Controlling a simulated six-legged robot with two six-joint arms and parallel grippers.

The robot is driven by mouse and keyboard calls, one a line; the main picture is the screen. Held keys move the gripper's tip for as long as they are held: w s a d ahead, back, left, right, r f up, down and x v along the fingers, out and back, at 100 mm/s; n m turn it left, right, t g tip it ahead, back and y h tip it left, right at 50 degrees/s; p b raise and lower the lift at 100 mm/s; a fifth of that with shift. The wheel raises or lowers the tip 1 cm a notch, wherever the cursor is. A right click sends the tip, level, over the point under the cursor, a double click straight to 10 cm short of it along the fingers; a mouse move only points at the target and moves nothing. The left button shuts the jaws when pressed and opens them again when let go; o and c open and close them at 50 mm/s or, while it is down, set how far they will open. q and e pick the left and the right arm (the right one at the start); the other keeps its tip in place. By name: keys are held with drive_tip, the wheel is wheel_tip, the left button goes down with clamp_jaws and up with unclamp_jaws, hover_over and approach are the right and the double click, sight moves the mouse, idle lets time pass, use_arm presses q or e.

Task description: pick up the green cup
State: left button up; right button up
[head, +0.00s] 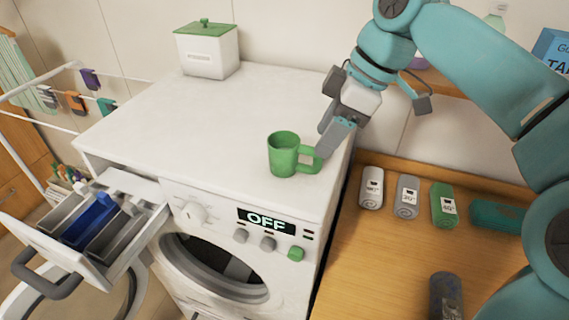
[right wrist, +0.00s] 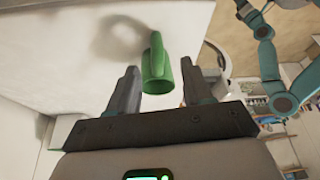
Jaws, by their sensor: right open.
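The green cup (head: 283,156) stands upright near the front right edge of the washing machine's white top, its handle toward the right. My right gripper (head: 325,146) is open, just above and to the right of the handle. In the right wrist view the cup (right wrist: 155,72) shows between the two spread fingers of the right gripper (right wrist: 159,68), with nothing clamped. A teal arm, apparently my left, shows at the right of that view. A grey end part at the top edge may be its gripper, too small to read.
The washing machine top (head: 190,125) is mostly clear, with a white green-lidded box (head: 207,53) at the back. An open detergent drawer (head: 97,222) juts out at the front left.

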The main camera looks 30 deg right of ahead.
sight(314, 157)
drive_tip(key=shift+s+f, duration=0.1)
drive_tip(key=shift+f, duration=0.55)
drive_tip(key=shift+s+d+f, duration=0.2)
drive_tip(key=shift+s+f, duration=0.05)
drive_tip(key=shift+a+f, duration=0.1)
drive_tip(key=shift+f, duration=0.1)
drive_tip(key=f, duration=0.1)
drive_tip(key=w+a+f, duration=0.1)
drive_tip(key=w+f, duration=0.1)
drive_tip(key=shift+w+a+f+p, duration=0.15)
drive_tip(key=shift+a+f+p, duration=0.15)
drive_tip(key=shift+f+p, duration=0.1)
drive_tip(key=shift+d+f, duration=0.1)
drive_tip(key=shift+f, duration=0.25)
drive_tip(key=shift+s, duration=0.3)
drive_tip(key=shift+w+a+f, duration=0.1)
drive_tip(key=shift+w+a, duration=0.1)
drive_tip(key=shift+w, duration=0.2)
clamp_jaws()
drive_tip(key=shift+s+d, duration=0.2)
drive_tip(key=shift+s, duration=0.05)
drive_tip(key=shift+a, duration=0.1)
